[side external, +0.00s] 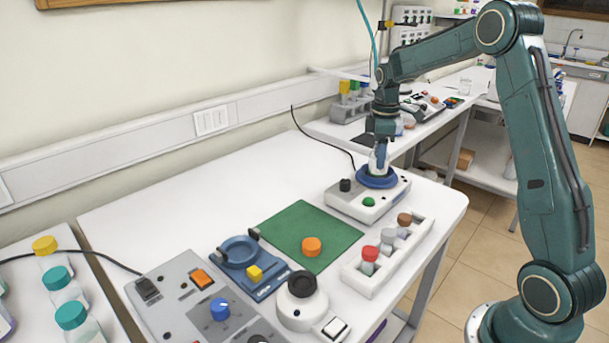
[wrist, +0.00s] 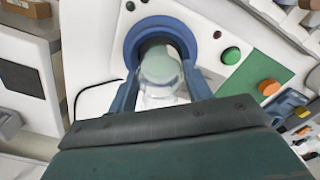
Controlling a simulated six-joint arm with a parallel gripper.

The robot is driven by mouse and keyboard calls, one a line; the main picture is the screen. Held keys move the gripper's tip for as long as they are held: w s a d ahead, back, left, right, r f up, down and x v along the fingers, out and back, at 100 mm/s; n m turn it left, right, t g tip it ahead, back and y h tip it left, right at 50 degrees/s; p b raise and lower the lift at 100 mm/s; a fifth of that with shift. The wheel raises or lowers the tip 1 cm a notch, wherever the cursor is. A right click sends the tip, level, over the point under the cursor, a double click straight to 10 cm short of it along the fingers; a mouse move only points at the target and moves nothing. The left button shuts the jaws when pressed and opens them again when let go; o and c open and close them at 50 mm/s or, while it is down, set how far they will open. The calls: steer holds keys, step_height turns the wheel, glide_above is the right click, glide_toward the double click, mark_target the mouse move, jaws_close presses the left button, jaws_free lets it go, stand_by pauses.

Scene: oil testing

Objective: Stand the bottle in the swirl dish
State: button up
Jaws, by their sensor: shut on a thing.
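The bottle (side external: 378,161), clear with a pale top, is upright in my gripper (side external: 380,150) at the white device (side external: 352,202) with the green button. The round blue swirl dish (side external: 377,181) sits on top of that device, directly under the bottle. In the wrist view, the bottle (wrist: 160,73) is between the two blue fingers of my gripper (wrist: 160,85), and the dish (wrist: 131,42) shows as a blue ring around a dark centre just beyond it. I cannot tell whether the bottle's base touches the dish floor.
A green mat (side external: 292,233) with an orange cap (side external: 311,247) lies in front of the device. A white rack (side external: 367,280) with several capped vials stands to the right of the mat. A blue fixture (side external: 239,254) and a grey control box (side external: 178,304) are nearer. The table's back left is clear.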

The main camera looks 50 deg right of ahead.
steer(key=shift+f, duration=0.25)
steer(key=o, duration=1.1)
steer(key=shift+c, duration=0.2)
step_height(320, 180, up, 12)
steer(key=shift+r, duration=0.1)
stand_by(0.4)
